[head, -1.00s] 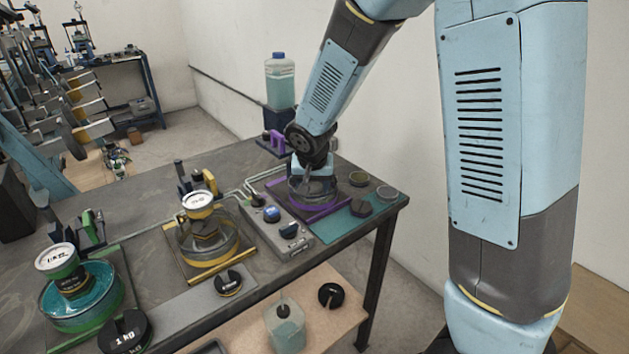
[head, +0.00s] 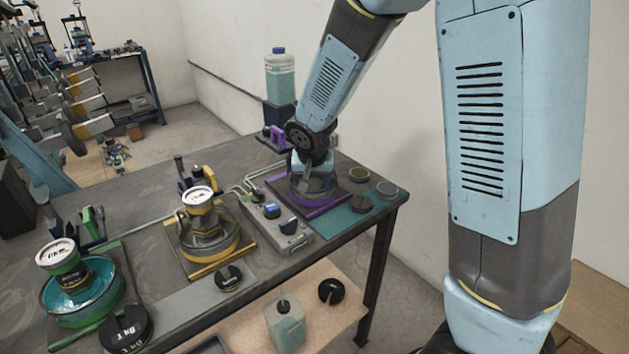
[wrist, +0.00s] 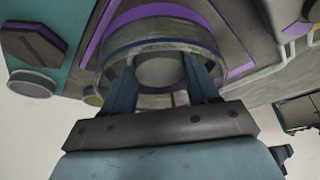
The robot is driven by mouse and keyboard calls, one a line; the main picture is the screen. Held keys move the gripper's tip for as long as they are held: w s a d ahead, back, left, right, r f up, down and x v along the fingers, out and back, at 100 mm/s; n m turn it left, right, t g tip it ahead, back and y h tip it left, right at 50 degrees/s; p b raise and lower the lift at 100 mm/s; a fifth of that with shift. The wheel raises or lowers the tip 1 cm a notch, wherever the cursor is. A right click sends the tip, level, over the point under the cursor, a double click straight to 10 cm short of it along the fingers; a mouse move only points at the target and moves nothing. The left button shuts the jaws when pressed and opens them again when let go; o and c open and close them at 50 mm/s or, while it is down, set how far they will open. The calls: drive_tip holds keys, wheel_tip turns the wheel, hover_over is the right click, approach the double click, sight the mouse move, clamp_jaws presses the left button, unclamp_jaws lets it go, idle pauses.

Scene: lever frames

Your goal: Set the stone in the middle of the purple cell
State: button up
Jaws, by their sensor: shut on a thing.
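The purple cell (head: 319,212) is a clear round ring on a purple-edged base near the table's right end. Its ring wall (wrist: 158,46) also shows in the wrist view. My gripper (head: 312,188) points down into the ring. In the wrist view my gripper (wrist: 160,70) has its two blue fingers on either side of a round grey disc, the stone (wrist: 160,71). It is shut on the stone, which lies inside the ring's outline. In the head view the stone is hidden by the gripper and ring. I cannot tell whether the stone touches the cell's floor.
Yellow (head: 210,245) and green (head: 85,300) cells stand farther left. A purple clamp-like part (head: 277,138) is behind.

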drive_tip(key=shift+s+f, duration=0.5)
idle(1.0)
drive_tip(key=o, duration=1)
drive_tip(key=shift+c, duration=0.2)
drive_tip(key=shift+o, duration=1)
drive_tip(key=shift+r, duration=0.25)
drive_tip(key=v, duration=1.3)
drive_tip(key=shift+w+r, duration=0.25)
drive_tip(key=shift+r, duration=0.25)
drive_tip(key=shift+d, duration=0.1)
drive_tip(key=s+d+r, duration=0.4)
drive_tip(key=d, duration=0.3)
drive_tip(key=s+d+r, duration=0.3)
drive_tip(key=s+d, duration=0.1)
drive_tip(key=d, duration=0.2)
drive_tip(key=s+d+r, duration=0.1)
drive_tip(key=s+d, duration=0.2)
drive_tip(key=s, duration=0.2)
drive_tip(key=s+d+r+n+t, duration=0.1)
drive_tip(key=s+d, duration=0.2)
drive_tip(key=s, duration=0.3)
drive_tip(key=shift+d+r, duration=0.15)
drive_tip(key=shift+r, duration=0.05)
